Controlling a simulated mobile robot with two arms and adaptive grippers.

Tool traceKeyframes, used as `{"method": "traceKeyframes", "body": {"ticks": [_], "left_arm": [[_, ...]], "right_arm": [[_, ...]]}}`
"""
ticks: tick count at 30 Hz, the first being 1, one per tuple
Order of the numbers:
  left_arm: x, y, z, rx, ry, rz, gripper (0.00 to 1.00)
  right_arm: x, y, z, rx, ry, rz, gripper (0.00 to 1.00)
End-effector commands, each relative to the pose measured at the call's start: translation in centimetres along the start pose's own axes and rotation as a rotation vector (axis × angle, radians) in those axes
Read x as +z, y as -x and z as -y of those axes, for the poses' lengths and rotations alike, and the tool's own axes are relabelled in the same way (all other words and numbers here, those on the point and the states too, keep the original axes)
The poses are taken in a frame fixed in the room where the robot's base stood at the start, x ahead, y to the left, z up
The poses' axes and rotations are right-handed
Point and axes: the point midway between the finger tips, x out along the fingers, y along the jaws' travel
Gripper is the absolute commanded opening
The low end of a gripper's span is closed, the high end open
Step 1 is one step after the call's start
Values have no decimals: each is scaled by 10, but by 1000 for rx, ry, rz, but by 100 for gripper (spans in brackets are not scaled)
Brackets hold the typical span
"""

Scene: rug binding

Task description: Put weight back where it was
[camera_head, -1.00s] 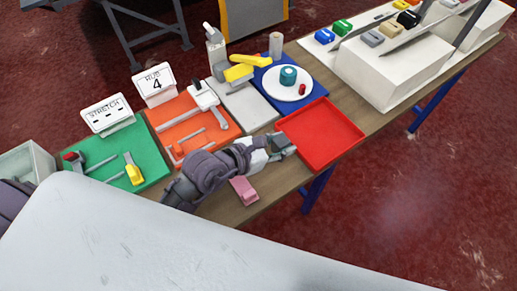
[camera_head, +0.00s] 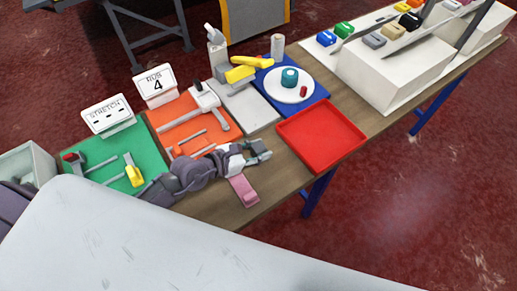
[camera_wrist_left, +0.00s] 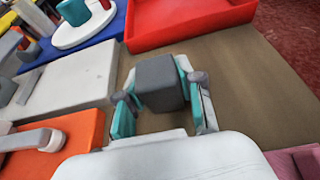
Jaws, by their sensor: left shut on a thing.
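My left gripper (camera_head: 260,151) is over the bare wood between the red tray (camera_head: 320,137) and the orange mat (camera_head: 171,118). In the left wrist view its teal-padded fingers (camera_wrist_left: 160,98) are shut on a dark grey block (camera_wrist_left: 160,82), which looks like the weight. The block is apart from the red tray, whose near corner shows above it in that view. The gap between block and table is hard to judge. In the head view the block is small and partly covered by the gripper. My right gripper is out of view.
A pink block (camera_head: 243,190) lies close by at the table's front edge. A grey mat (camera_head: 246,108), a blue mat (camera_head: 317,90) with a white plate (camera_head: 274,90), and a green mat (camera_head: 118,153) lie along the table. Bare wood shows left of the tray.

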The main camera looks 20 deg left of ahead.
Motion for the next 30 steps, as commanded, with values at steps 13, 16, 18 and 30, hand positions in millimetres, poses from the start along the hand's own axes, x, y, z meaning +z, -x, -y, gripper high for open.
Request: {"method": "traceKeyframes", "body": {"ticks": [13, 16, 18, 30], "left_arm": [[-2, -1, 0, 0, 1, -1, 62], [-2, -1, 0, 0, 1, -1, 62], [-2, -1, 0, 0, 1, 0, 62], [-3, 60, 1, -2, -2, -6, 62]], "right_arm": [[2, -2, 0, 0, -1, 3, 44], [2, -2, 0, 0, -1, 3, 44], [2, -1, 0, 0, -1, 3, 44], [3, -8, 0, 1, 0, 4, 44]]}}
